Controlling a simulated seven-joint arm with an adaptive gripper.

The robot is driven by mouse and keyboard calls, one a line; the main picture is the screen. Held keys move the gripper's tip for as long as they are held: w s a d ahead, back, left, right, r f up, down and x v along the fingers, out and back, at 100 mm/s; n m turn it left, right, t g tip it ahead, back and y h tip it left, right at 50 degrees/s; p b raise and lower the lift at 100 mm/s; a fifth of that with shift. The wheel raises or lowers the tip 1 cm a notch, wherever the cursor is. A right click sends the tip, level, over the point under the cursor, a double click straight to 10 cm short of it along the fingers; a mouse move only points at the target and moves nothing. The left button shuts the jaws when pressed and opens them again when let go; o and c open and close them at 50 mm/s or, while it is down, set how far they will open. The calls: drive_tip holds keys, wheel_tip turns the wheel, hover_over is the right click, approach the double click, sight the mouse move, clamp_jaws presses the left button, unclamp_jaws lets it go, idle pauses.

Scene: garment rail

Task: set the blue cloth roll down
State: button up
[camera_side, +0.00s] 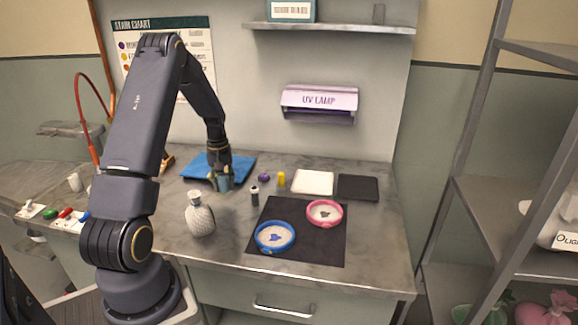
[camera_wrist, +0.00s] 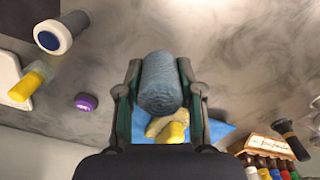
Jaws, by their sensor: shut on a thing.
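The blue cloth roll (camera_wrist: 160,84) is between the two fingers of my gripper (camera_wrist: 158,100) in the wrist view, with its rounded end toward the camera. My gripper is shut on it. In the side view the roll (camera_side: 224,184) hangs below my gripper (camera_side: 221,175), near the front edge of a blue cloth (camera_side: 196,166) that lies flat on the counter. I cannot tell whether the roll touches the counter.
A white textured bottle (camera_side: 200,216) stands in front of the roll. A dark-capped vial (camera_side: 255,196), purple cap (camera_side: 264,178) and yellow piece (camera_side: 281,180) stand to the right. A black mat (camera_side: 335,252) holds a blue hoop (camera_side: 275,237) and pink hoop (camera_side: 325,213).

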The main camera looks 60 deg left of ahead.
sight(225, 193)
drive_tip(key=shift+f, duration=2)
drive_tip(key=shift+f, duration=0.1)
drive_tip(key=o, duration=0.8)
drive_tip(key=shift+o, duration=0.2)
